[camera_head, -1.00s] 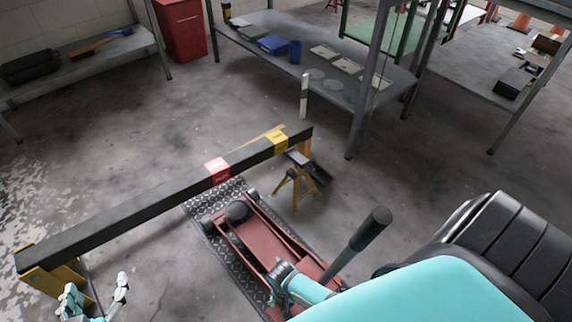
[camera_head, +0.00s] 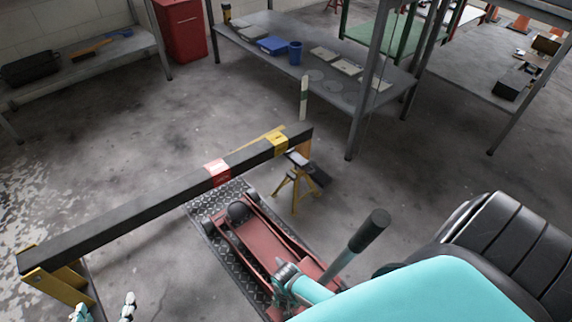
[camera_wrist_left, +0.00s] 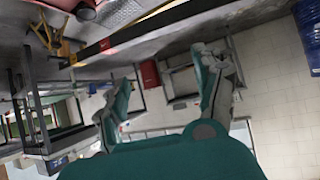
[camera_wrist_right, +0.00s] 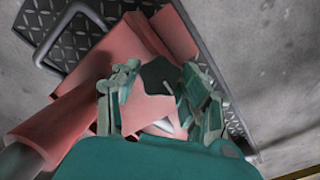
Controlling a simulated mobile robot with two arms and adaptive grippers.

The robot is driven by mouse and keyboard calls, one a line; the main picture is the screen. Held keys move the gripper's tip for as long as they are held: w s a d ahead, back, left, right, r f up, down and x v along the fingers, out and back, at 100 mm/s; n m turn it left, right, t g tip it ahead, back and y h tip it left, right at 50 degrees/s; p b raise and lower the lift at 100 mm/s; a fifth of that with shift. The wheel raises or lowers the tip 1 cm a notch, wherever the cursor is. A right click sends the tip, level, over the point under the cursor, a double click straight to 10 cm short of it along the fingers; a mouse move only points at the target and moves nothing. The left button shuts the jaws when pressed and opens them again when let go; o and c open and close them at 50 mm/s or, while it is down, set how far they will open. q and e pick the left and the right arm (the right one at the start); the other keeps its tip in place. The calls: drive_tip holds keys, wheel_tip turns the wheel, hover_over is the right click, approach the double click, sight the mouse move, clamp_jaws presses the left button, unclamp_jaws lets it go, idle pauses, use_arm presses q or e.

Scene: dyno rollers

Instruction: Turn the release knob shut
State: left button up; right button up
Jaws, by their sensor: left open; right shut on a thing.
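The release knob belongs to the red floor jack (camera_head: 262,233), which stands on a diamond plate. In the head view my right gripper (camera_head: 283,280) is down at the jack's rear, beside the base of its handle, and hides the knob.
A long dark beam (camera_head: 130,201) with red and yellow bands spans above the jack's front, on yellow stands (camera_head: 296,185). The jack handle (camera_head: 357,243) slants up to the right. A black padded object (camera_head: 510,240) is at right.

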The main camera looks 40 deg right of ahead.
drive_tip(key=shift+s+r+m+t+y+p, duration=0.2)
drive_tip(key=shift+m+t+y+p, duration=0.25)
drive_tip(key=shift+m+p, duration=0.45)
drive_tip(key=shift+f+m+t+y+p, duration=0.15)
drive_tip(key=shift+m+t+y+p, duration=0.25)
drive_tip(key=shift+m+t, duration=0.55)
drive_tip(key=shift+s+m, duration=0.1)
drive_tip(key=shift+m, duration=0.35)
drive_tip(key=shift+d+f+m+t, duration=0.1)
drive_tip(key=shift+m+t, duration=0.5)
drive_tip(key=shift+m, duration=0.5)
use_arm(q)
drive_tip(key=s+a+f+g+y, duration=0.1)
drive_tip(key=s+a+f+g, duration=0.1)
drive_tip(key=s, duration=0.4)
drive_tip(key=s+a+f+g, duration=0.3)
drive_tip(key=s+f+g, duration=0.1)
drive_tip(key=s+g, duration=0.1)
drive_tip(key=shift+s+y, duration=0.4)
drive_tip(key=shift+s, duration=0.15)
use_arm(e)
drive_tip(key=shift+t, duration=0.4)
use_arm(q)
drive_tip(key=shift+w, duration=0.1)
drive_tip(key=shift+d+n, duration=0.1)
drive_tip(key=shift+n, duration=0.2)
use_arm(e)
drive_tip(key=o, duration=1.2)
